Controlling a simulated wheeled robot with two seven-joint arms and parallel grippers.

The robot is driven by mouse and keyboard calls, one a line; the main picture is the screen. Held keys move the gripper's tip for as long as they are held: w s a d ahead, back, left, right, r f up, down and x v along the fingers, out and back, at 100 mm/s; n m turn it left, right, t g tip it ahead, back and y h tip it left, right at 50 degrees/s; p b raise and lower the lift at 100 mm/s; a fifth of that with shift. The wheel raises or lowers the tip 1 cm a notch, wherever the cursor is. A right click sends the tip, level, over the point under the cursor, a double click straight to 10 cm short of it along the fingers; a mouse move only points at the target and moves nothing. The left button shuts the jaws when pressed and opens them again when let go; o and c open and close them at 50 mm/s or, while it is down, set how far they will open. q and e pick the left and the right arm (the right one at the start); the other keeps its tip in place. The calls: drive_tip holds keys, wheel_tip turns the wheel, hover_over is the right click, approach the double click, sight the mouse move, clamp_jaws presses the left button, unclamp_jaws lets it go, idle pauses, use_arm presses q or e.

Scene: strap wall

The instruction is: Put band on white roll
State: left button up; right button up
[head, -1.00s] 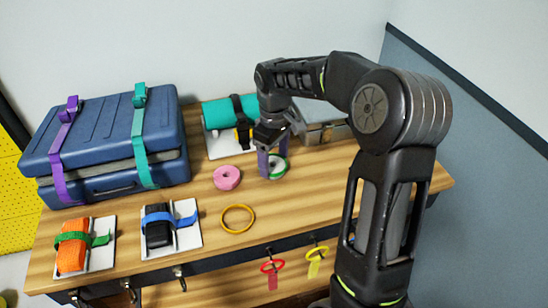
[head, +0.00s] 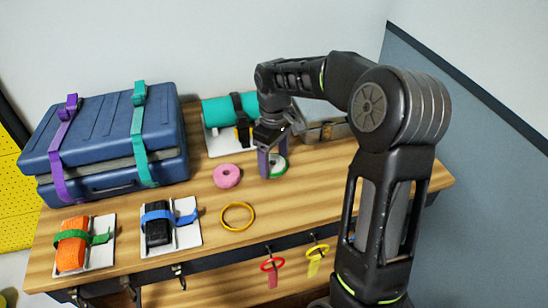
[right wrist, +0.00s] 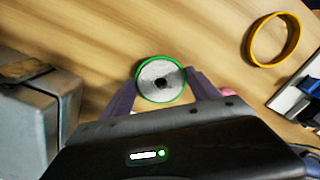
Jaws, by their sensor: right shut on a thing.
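The white roll (right wrist: 150,74) stands on the wooden table with its round end and dark centre hole facing up in the right wrist view. The green band (right wrist: 160,56) forms a ring around its edge there. My right gripper (right wrist: 160,90) has a purple finger on either side and is shut on the green band, with the roll inside the ring. In the head view the white roll (head: 279,163) and green band (head: 280,174) are partly hidden behind the fingers of my right gripper (head: 272,165). How far down the roll the band sits cannot be told. My left gripper is not in view.
A pink roll (head: 227,175) lies just left of the gripper. A yellow ring (head: 237,216) lies nearer the front edge. A blue suitcase (head: 105,140), a teal roll (head: 216,112) and a grey metal case (head: 325,132) stand around. Red and yellow tags hang in front.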

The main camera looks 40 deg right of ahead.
idle(0.4)
drive_tip(key=o, duration=1.4)
drive_tip(key=shift+c, duration=0.2)
drive_tip(key=shift+r+p, duration=2.2)
drive_tip(key=shift+r, duration=0.5)
drive_tip(key=shift+r+p, duration=1)
drive_tip(key=shift+r, duration=0.25)
